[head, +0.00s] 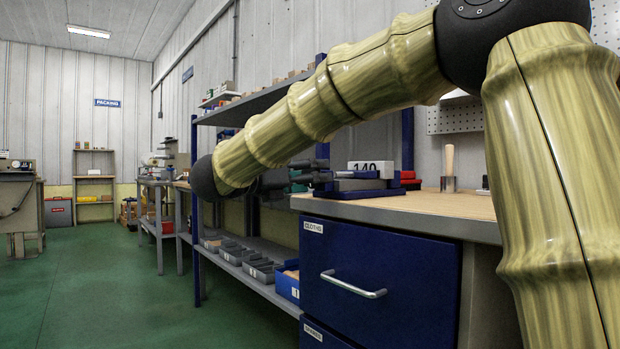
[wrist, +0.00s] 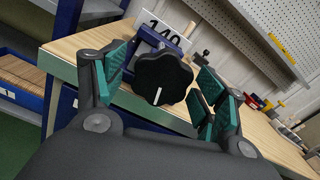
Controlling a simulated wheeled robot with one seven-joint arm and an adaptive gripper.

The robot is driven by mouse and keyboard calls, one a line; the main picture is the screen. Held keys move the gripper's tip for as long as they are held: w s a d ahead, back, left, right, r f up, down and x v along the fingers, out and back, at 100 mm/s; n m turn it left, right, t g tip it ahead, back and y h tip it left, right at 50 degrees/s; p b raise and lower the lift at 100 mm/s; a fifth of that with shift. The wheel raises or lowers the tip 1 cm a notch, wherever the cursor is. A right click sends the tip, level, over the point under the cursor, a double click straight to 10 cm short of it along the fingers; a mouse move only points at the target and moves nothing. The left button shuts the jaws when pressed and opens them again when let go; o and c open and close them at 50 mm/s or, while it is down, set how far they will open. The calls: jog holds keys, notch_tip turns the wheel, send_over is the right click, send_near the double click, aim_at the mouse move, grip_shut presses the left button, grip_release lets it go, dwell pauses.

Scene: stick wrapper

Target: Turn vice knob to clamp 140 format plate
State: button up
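The vice (head: 355,193), blue with dark grey parts, sits on the wooden bench top near its left edge. The white plate marked 140 (head: 371,166) stands upright at the vice; it also shows in the wrist view (wrist: 152,20). The black lobed vice knob (wrist: 163,74) faces me in the wrist view, with a white line pointing down. My gripper (wrist: 166,66) is open, with one teal-padded finger on each side of the knob in the picture. No contact shows, and I cannot tell whether the fingertips reach around it.
The wooden bench top (head: 440,203) has a blue drawer (head: 375,260) with a metal handle below. A pegboard (wrist: 265,40) rises behind. Shelves with grey bins (head: 238,252) are left of the bench.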

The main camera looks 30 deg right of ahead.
jog(key=a, duration=1.2)
jog(key=shift+s, duration=0.45)
